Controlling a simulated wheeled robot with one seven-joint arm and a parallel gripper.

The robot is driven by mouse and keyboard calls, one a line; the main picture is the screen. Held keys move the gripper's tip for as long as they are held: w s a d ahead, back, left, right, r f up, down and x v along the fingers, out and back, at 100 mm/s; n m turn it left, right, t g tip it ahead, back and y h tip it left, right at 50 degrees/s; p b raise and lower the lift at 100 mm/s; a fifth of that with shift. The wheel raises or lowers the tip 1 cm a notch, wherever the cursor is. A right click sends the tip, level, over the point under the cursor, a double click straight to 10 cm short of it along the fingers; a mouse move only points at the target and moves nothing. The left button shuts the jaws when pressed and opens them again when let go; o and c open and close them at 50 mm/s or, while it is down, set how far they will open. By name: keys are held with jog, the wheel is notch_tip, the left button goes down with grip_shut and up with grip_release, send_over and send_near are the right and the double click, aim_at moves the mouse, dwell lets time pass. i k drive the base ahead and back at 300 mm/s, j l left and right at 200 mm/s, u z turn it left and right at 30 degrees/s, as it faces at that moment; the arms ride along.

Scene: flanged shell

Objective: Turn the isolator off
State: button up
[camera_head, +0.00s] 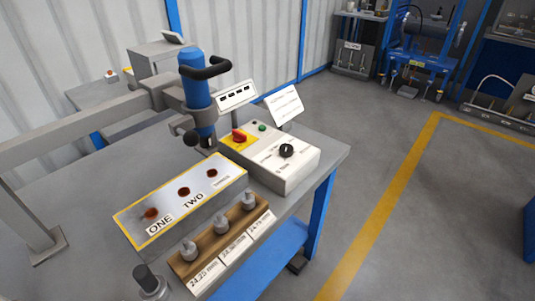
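The isolator appears to be the red rotary knob (239,136) on a yellow plate, at the left end of a light grey control box (270,165). The box stands on the grey bench at the centre of the head view. The knob is small here, and I cannot read its position or any marks around it. The same box top carries a green button (262,127) and a black rotary knob (286,150). My gripper is not in view, and nothing touches the red knob.
A blue cylinder (197,88) with a black handle, on a grey beam (85,128), stands close left of the knob. A white sign (284,104) rises behind the box. A labelled panel (182,205) and peg rack (226,244) lie in front. Floor is open right.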

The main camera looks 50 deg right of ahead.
aim_at(239, 137)
jog(key=l+z, duration=0.25)
jog(key=z, duration=0.15)
jog(key=l+z, duration=0.5)
jog(key=z, duration=0.25)
